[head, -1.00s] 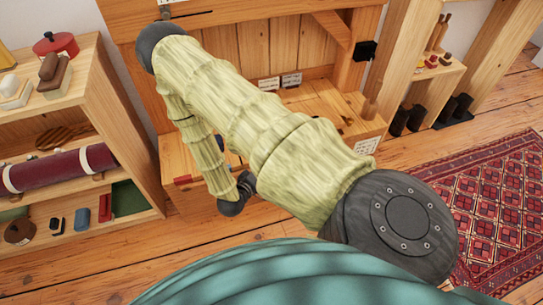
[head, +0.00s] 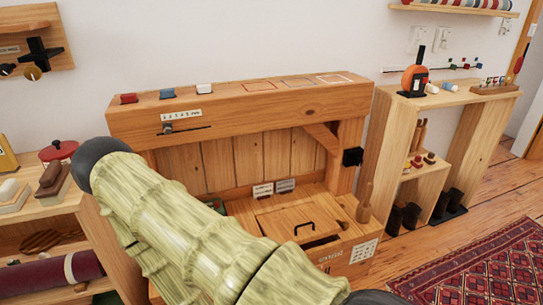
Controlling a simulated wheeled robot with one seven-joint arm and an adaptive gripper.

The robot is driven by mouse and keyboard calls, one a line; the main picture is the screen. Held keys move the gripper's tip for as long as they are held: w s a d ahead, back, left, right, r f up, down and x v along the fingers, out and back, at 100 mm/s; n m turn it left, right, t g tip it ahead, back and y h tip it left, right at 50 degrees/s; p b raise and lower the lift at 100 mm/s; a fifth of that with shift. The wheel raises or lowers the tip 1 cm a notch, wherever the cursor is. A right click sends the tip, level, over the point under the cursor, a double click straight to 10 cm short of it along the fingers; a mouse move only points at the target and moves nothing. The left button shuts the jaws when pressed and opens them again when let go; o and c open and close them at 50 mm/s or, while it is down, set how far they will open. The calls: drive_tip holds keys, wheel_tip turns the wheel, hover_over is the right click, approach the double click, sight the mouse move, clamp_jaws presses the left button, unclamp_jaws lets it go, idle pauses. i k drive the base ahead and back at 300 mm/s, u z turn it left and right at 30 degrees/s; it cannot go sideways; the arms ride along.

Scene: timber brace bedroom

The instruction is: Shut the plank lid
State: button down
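The plank lid (head: 285,213) is a pale wooden panel with a black bar handle (head: 304,228). It lies in the top of a low wooden chest (head: 350,235) under the timber frame. A dark strip shows by its front edge near the handle; I cannot tell how far open the lid is. My arm crosses the lower left of the head view and hides the chest's left part. My gripper is not in view.
The timber frame's beam (head: 240,112) overhangs the chest at the back, with a post and brace on the right. A shelf (head: 30,225) with goods stands at left. A shelf unit (head: 400,130) stands at right, and a red rug (head: 490,265) lies on the floor.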

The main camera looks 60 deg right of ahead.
sight(296, 220)
drive_tip(key=u, duration=1.25)
drive_tip(key=k, duration=0.5)
drive_tip(key=z, duration=2)
